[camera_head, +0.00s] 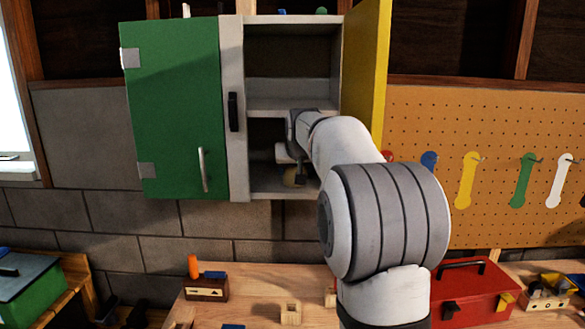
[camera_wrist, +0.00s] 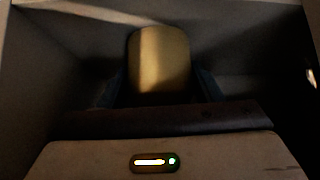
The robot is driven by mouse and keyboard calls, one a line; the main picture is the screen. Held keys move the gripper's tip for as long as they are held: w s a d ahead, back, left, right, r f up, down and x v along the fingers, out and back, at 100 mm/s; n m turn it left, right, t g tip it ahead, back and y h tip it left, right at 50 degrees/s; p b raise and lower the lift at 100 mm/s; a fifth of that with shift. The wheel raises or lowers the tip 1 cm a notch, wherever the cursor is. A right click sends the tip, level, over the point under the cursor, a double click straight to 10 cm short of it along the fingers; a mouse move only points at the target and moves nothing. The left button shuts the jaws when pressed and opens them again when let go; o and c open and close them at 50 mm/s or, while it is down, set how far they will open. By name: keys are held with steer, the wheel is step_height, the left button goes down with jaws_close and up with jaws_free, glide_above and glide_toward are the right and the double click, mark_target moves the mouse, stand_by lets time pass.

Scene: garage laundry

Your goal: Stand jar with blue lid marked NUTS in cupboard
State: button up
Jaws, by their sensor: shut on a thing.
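The cupboard (camera_head: 236,60) hangs on the wall with its yellow door (camera_head: 368,65) swung open and its green door (camera_head: 172,110) on the left. Its open side has an upper and a lower compartment with a shelf between. My gripper (camera_wrist: 160,80) is inside the dim lower compartment, shut on a tan, rounded jar (camera_wrist: 159,58). In the head view a small tan part of the jar (camera_head: 291,178) shows low in that compartment, mostly behind my gripper. I see no blue lid or NUTS marking. I cannot tell whether the jar touches the compartment floor.
The upper compartment (camera_head: 290,60) looks empty. A workbench (camera_head: 260,285) below holds a small wooden box with an orange-handled thing (camera_head: 206,287), a wooden block (camera_head: 291,313) and a red toolbox (camera_head: 475,290). A pegboard (camera_head: 480,120) with hanging tools is at right.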

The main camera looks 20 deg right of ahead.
steer(key=o, duration=1.3)
steer(key=shift+f, duration=0.15)
steer(key=b+v, duration=0.2)
steer(key=v, duration=1)
steer(key=s+a+f+n+g, duration=0.1)
steer(key=s+a+f, duration=0.3)
steer(key=s+f, duration=0.5)
steer(key=s+a+f+n+g+y, duration=0.1)
steer(key=s+a+f, duration=0.3)
steer(key=s+f, duration=0.6)
steer(key=s+a+f+n+g+y, duration=0.1)
steer(key=s+a+f+g, duration=0.2)
steer(key=s+f, duration=0.6)
steer(key=shift+s+a+f, duration=0.1)
steer(key=shift+s+a, duration=0.4)
steer(key=shift+s, duration=0.4)
steer(key=shift+s+a+f, duration=0.1)
steer(key=shift+s+a, duration=0.4)
steer(key=shift+s, duration=0.35)
